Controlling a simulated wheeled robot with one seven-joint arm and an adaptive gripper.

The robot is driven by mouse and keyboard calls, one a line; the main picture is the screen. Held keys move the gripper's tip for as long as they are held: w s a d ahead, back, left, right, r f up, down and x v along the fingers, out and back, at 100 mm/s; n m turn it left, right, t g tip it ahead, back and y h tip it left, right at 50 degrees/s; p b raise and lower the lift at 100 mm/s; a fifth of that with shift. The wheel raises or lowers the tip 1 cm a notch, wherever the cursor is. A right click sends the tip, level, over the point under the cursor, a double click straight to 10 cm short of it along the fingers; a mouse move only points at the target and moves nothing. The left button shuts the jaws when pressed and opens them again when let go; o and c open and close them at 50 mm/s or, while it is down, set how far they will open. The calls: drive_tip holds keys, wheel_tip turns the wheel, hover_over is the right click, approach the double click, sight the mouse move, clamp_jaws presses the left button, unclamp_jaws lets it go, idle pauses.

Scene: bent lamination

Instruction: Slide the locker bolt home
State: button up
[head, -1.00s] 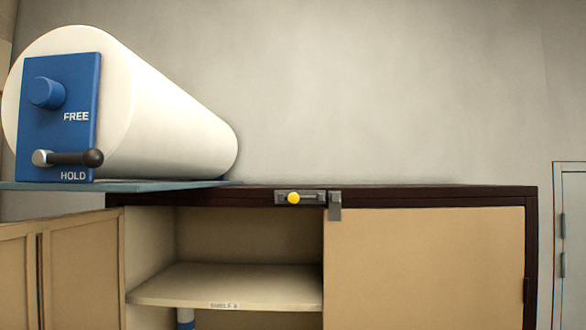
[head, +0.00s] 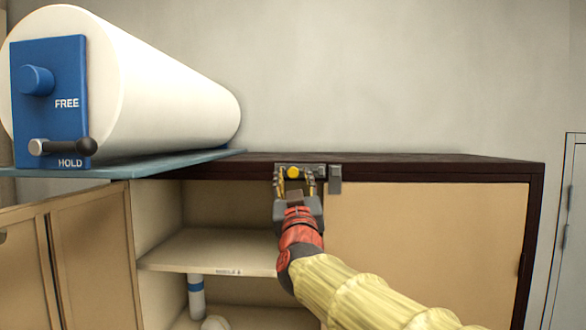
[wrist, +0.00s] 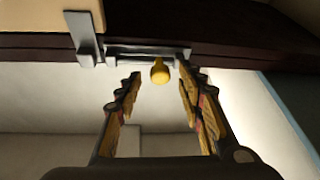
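The locker bolt (head: 316,171) is a grey plate with a slot on the dark top rail of the locker. Its round yellow knob (head: 292,172) stands near the plate's left end. A grey bracket (head: 335,180) sits just right of the plate, at the right door's upper left corner. My gripper (head: 295,181) is open in front of the bolt. In the wrist view, which shows the scene reversed, the knob (wrist: 160,71) lies between the spread fingertips with gaps on both sides. The bracket (wrist: 86,40) is left of it there.
The right door (head: 430,245) is closed; the left bay with its shelf (head: 210,252) stands open. A large white cylinder (head: 165,95) with a blue FREE/HOLD panel (head: 50,135) rests on a blue-grey board at upper left. Tan panels (head: 90,245) stand at lower left.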

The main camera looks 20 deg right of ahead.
sight(293, 174)
drive_tip(key=shift+p+x, duration=0.4)
drive_tip(key=shift+x, duration=1.25)
drive_tip(key=shift+c, duration=0.5)
clamp_jaws()
